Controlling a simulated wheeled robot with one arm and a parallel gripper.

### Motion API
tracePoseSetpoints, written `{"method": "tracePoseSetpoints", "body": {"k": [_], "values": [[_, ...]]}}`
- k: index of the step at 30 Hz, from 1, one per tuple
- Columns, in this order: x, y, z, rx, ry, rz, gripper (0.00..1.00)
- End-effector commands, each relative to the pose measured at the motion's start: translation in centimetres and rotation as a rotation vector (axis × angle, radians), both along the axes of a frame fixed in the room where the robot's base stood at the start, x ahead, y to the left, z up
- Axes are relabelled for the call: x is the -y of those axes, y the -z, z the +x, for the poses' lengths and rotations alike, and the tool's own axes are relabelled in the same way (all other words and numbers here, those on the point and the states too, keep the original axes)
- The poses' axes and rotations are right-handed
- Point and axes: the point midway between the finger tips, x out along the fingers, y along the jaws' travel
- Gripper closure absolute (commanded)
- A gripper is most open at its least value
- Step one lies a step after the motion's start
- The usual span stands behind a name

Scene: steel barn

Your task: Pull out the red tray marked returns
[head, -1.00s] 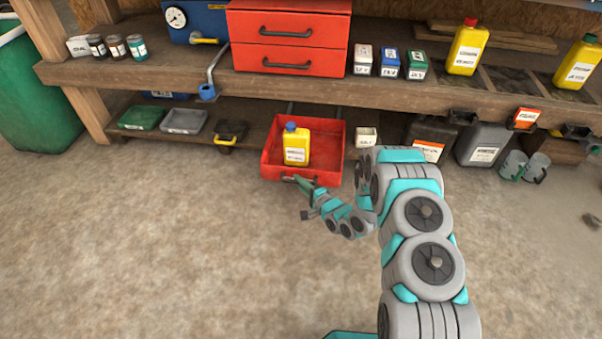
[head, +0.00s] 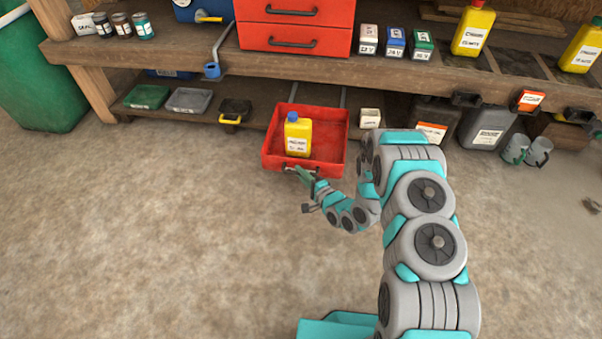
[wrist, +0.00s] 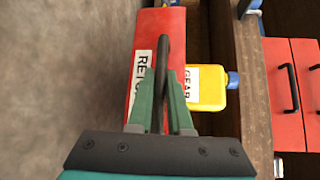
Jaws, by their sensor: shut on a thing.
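The red tray (head: 333,140) is slid out from the lower shelf on two rails and stands over the floor in front of it. In the wrist view its front (wrist: 148,28) bears a white label, partly hidden, reading "RETU…". A yellow bottle (head: 298,136) with a blue cap stands upright in the tray; its label reads "GEAR" in the wrist view (wrist: 205,85). My gripper (head: 299,171) is shut on the tray's dark bar handle (wrist: 162,55), with a green finger on each side of it in the wrist view (wrist: 162,92).
The red drawer unit (head: 295,38) stands on the workbench (head: 170,62) above. A small white box (head: 370,118) and a dark can (head: 434,120) are right of the tray; a black tray (head: 235,111) is left. The floor (head: 130,240) in front is clear.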

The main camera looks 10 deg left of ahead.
Motion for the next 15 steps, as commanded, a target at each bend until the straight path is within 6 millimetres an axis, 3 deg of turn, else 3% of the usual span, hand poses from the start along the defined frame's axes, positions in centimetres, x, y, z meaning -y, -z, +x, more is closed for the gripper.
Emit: {"method": "tracePoseSetpoints", "body": {"k": [1,8,15], "values": [[-0.02,0.13,-0.08,-0.003,-0.001,-0.001,0.79],[-0.01,0.07,-0.04,-0.001,0.000,0.000,0.53],[0.03,0.03,-0.02,-0.001,0.000,0.000,0.53]]}}
